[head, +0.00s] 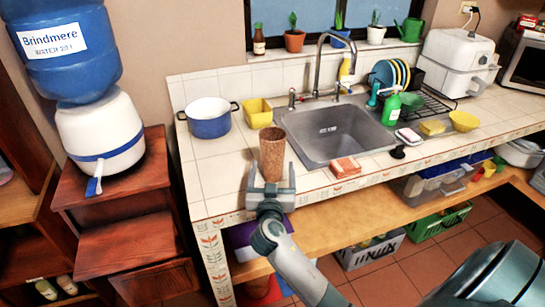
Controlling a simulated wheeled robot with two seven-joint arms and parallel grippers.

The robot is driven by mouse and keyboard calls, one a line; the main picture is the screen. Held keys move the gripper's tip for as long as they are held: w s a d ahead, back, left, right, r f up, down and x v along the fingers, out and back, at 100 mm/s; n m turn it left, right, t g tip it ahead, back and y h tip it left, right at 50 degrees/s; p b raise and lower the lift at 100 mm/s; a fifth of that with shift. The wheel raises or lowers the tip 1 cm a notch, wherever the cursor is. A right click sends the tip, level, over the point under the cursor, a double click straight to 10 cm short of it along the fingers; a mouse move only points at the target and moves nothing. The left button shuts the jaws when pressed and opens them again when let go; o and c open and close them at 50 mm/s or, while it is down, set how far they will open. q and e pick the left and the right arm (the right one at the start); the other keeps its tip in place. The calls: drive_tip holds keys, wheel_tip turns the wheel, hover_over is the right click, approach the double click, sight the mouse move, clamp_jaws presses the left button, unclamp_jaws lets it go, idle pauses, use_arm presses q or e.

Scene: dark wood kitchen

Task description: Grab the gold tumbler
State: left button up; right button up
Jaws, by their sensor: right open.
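The gold tumbler (272,147) looks brownish-gold and speckled, tall, and wider at the top. It stands upright on the white tiled counter near its front edge, left of the sink. My right gripper (271,172) is open at the counter's front edge, with one finger on each side of the tumbler's lower part. The tumbler's base is partly hidden by the gripper. Whether the fingers touch it cannot be told. My left gripper is not in view.
A blue pot (209,122) and a yellow container (258,112) stand behind the tumbler. The sink (335,134) with its tall faucet is to the right. A sponge-like orange block (345,167) lies near the front edge. The counter left of the tumbler is clear.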

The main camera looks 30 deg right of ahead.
sight(272, 165)
drive_tip(key=shift+p+x, duration=0.45)
drive_tip(key=shift+x, duration=0.6)
drive_tip(key=shift+w+d, duration=0.3)
drive_tip(key=shift+w, duration=0.25)
drive_tip(key=shift+c, duration=0.5)
drive_tip(key=c, duration=1.4)
drive_tip(key=shift+o, duration=0.2)
drive_tip(key=shift+r, duration=0.2)
